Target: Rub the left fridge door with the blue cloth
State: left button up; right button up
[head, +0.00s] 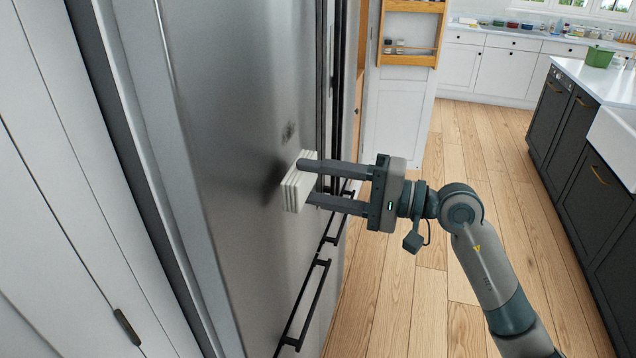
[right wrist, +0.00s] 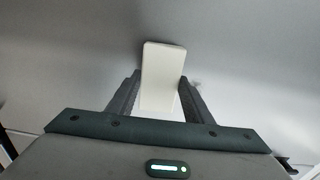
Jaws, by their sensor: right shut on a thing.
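The left fridge door (head: 225,110) is a tall brushed-steel panel in the head view, and it fills the background of the right wrist view (right wrist: 75,70). A small dark smudge (head: 289,131) shows on it, just above the cloth. In the right wrist view the cloth (right wrist: 162,75) stands between the two fingers. My left gripper is not in view.
Long dark handles (head: 305,305) run along the lower fridge front. White cabinet panels (head: 60,200) stand at the left. A wooden rack (head: 410,40) hangs on a white door behind. Open wooden floor (head: 420,290) lies to the right, beside a dark island (head: 570,140).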

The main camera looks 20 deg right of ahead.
jog(key=shift+x, duration=0.85)
